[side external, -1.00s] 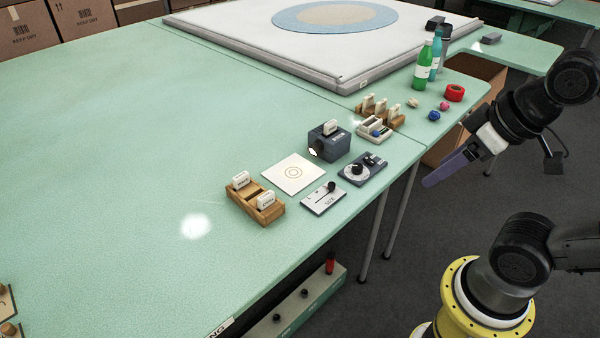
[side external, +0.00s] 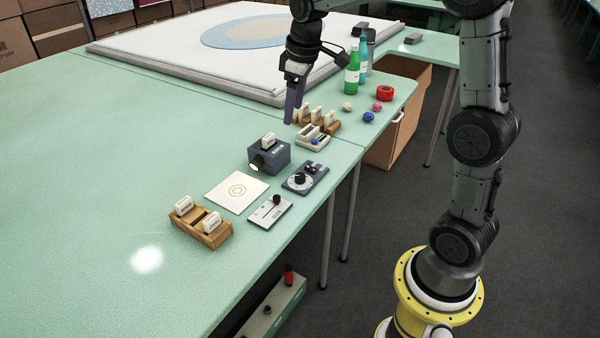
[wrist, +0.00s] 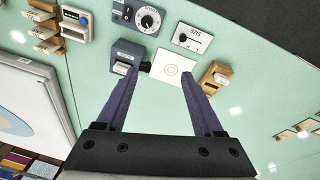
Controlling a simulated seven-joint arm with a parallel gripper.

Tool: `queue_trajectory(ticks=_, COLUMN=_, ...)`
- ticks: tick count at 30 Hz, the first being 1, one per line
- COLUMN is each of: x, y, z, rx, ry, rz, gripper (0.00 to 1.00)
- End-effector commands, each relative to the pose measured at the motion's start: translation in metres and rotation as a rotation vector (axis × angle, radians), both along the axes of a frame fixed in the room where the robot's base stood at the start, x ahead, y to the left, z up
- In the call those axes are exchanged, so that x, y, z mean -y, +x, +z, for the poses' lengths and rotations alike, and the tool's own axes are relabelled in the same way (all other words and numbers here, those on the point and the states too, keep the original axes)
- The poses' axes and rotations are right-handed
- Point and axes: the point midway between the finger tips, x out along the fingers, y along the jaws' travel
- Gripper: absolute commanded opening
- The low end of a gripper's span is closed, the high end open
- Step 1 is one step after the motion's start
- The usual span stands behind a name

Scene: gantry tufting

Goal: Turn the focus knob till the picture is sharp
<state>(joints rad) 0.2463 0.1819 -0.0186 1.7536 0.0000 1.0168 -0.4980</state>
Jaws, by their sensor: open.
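The focus knob (side external: 302,178) is a black round dial on a small dark grey control box (side external: 316,172). In the wrist view the knob (wrist: 148,20) is near the top, with marks around it. The grey-blue projector (side external: 277,157) stands beside it, a white slide in its top. The white card (side external: 237,192) carries thin concentric rings; they also show in the wrist view (wrist: 172,69). Their exact sharpness is too small to tell. My gripper (side external: 289,121) is open and empty above the table, behind the projector and apart from the knob. Its fingers (wrist: 160,68) point down.
A wooden slide holder (side external: 203,232) is at left; another wooden rack (side external: 331,125) and a small white device (side external: 313,137) stand behind. Bottles (side external: 352,76) and a red tape roll (side external: 385,93) are beyond. Left table is clear.

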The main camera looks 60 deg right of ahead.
Motion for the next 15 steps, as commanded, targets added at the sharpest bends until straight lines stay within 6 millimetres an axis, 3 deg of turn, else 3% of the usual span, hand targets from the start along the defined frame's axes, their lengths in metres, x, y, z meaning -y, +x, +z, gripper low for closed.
queue_trajectory(ticks=1, x=0.013, y=0.011, z=-0.019, rx=-0.037, ry=0.008, rz=-0.017, gripper=0.69)
queue_trajectory(ticks=4, x=0.033, y=0.025, z=-0.050, rx=-0.091, ry=0.025, rz=-0.047, gripper=0.69)
queue_trajectory(ticks=9, x=0.055, y=0.030, z=-0.093, rx=-0.168, ry=0.050, rz=-0.089, gripper=0.69)
queue_trajectory(ticks=15, x=0.063, y=0.025, z=-0.113, rx=-0.201, ry=0.062, rz=-0.111, gripper=0.69)
